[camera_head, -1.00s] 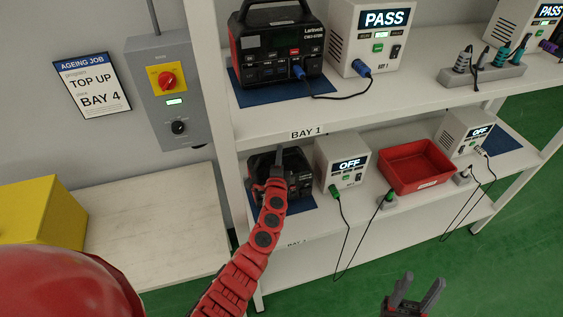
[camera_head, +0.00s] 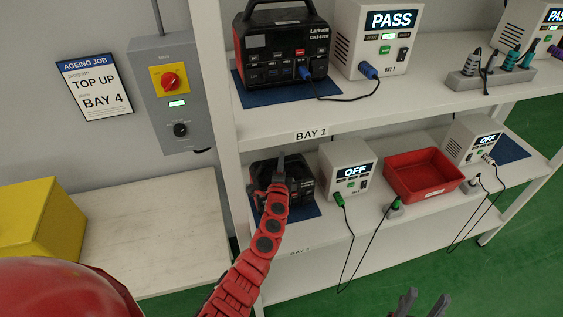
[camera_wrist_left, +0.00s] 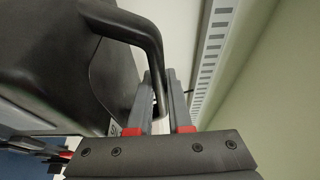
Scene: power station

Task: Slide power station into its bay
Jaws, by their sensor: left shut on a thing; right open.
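The dark power station (camera_head: 298,188) sits on the left end of the lower shelf, over a blue mat (camera_head: 303,212), largely hidden by my left arm. My left gripper (camera_head: 279,164) is at its top. In the left wrist view the station's black body (camera_wrist_left: 50,55) fills the left side, and its handle (camera_wrist_left: 150,40) runs down between the fingers of my left gripper (camera_wrist_left: 162,105), which is shut on it. My right gripper (camera_head: 421,303) is open and empty at the bottom edge, partly cut off.
A white tester reading OFF (camera_head: 350,186) stands right of the station, then a red bin (camera_head: 424,192). Cables hang over the shelf front. Above, the upper shelf (camera_head: 370,112) holds another power station (camera_head: 282,65). A shelf post (camera_head: 220,120) stands at left.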

